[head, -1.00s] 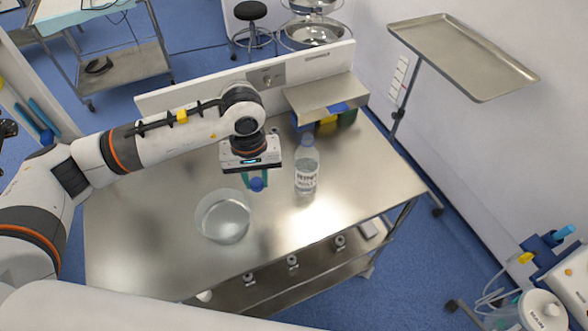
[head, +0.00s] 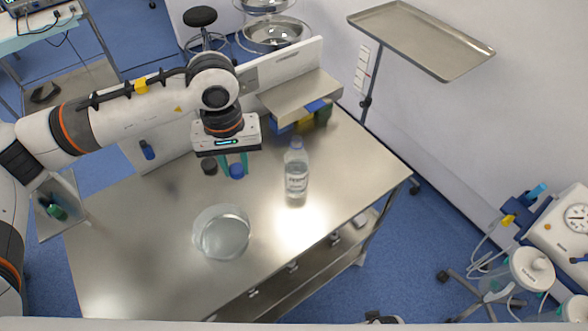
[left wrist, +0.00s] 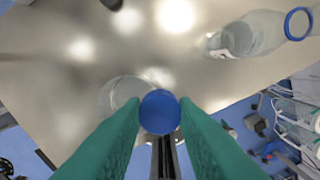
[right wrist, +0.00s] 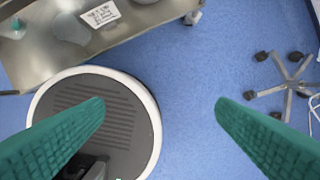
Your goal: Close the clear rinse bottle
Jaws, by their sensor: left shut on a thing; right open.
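The clear rinse bottle (head: 297,178) stands upright on the steel table, with a white label and a blue ring at its neck. In the left wrist view the bottle (left wrist: 245,36) is at the upper right, and its mouth inside the blue ring looks uncovered. My left gripper (head: 236,166) is shut on a blue cap (left wrist: 160,112), left of the bottle and apart from it. The cap (head: 237,171) hangs below the fingertips, seemingly above the table. My right gripper (right wrist: 160,105) is open and empty, over the floor and a round grey base.
A clear glass bowl (head: 222,232) is on the table (head: 130,240) in front of my left gripper. A small dark round object (head: 209,167) is beside that gripper. A steel shelf (head: 298,95) with coloured items under it stands behind the bottle. The table's right part is clear.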

